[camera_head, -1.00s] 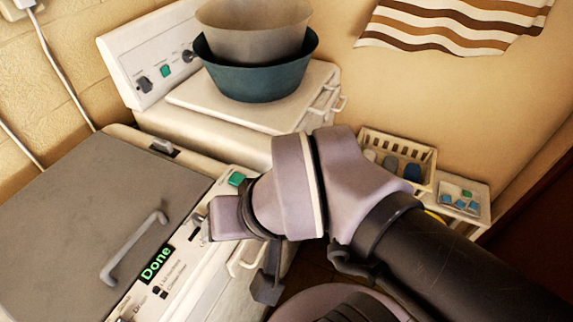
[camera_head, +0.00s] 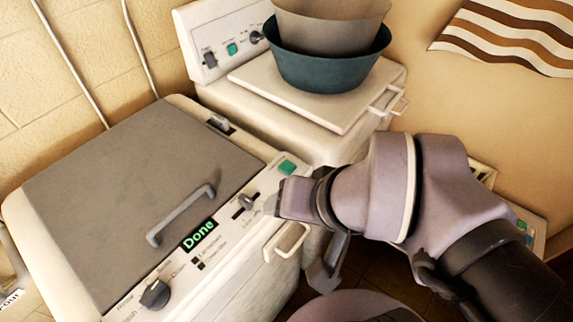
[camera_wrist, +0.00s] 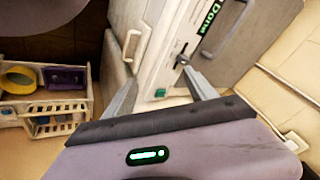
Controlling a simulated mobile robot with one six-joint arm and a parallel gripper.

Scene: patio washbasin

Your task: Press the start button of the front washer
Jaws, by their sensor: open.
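The front washer (camera_head: 120,180) has a grey lid with a bar handle and a cream control panel; its display (camera_head: 198,235) reads "Done". A green button (camera_head: 287,167) sits at the panel's far right end. The button also shows in the wrist view (camera_wrist: 161,92), between the two spread fingers. My gripper (camera_head: 297,232) is open and empty beside the panel's right end, one finger near the slider lever (camera_head: 246,201). It also shows in the wrist view (camera_wrist: 162,93). I cannot tell whether any finger touches the washer.
A second white washer (camera_head: 290,125) stands behind, with its own green button and stacked basins (camera_head: 330,65) on its lid. A cream handle (camera_head: 287,242) juts from the front washer below the panel. A cream basket (camera_wrist: 45,105) with a yellow roll is at left in the wrist view.

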